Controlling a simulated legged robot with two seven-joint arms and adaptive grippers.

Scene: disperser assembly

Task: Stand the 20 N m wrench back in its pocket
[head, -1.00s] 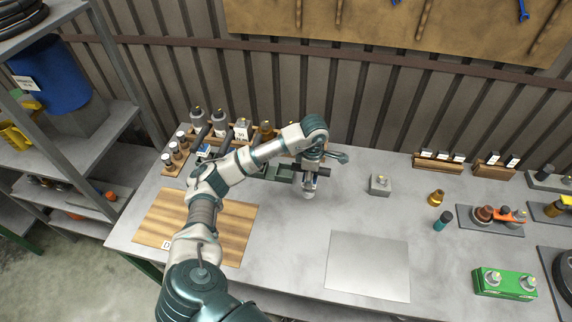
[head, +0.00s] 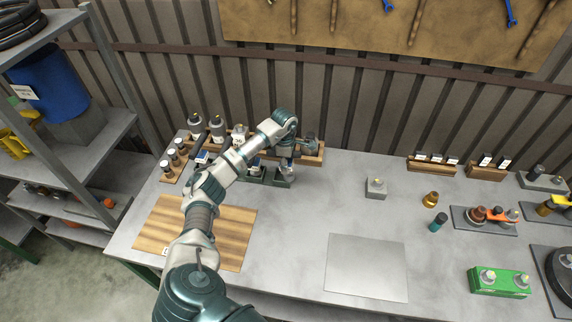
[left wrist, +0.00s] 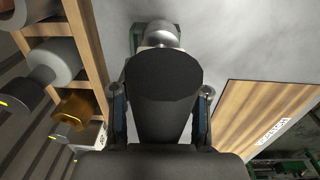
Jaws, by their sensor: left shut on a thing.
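My left gripper (head: 287,172) is shut on the wrench, held upright over the dark green rack (head: 282,182) at the back of the bench. In the left wrist view the wrench's black handle (left wrist: 167,95) fills the space between the two fingers, and its silvery rounded end (left wrist: 160,35) shows beyond. A green part of the rack (left wrist: 136,38) shows beside that end. I cannot tell whether the wrench is inside a pocket or just above it. The 20 N m marking cannot be read. My forearm hides part of the rack. My right gripper is not in view.
A wooden rack of bottles (head: 312,158) stands close behind the gripper. A wooden board (head: 158,222) lies at front left, and a pale plate (head: 367,268) at front middle. A small grey block (head: 376,188) stands to the right, with clear bench around it.

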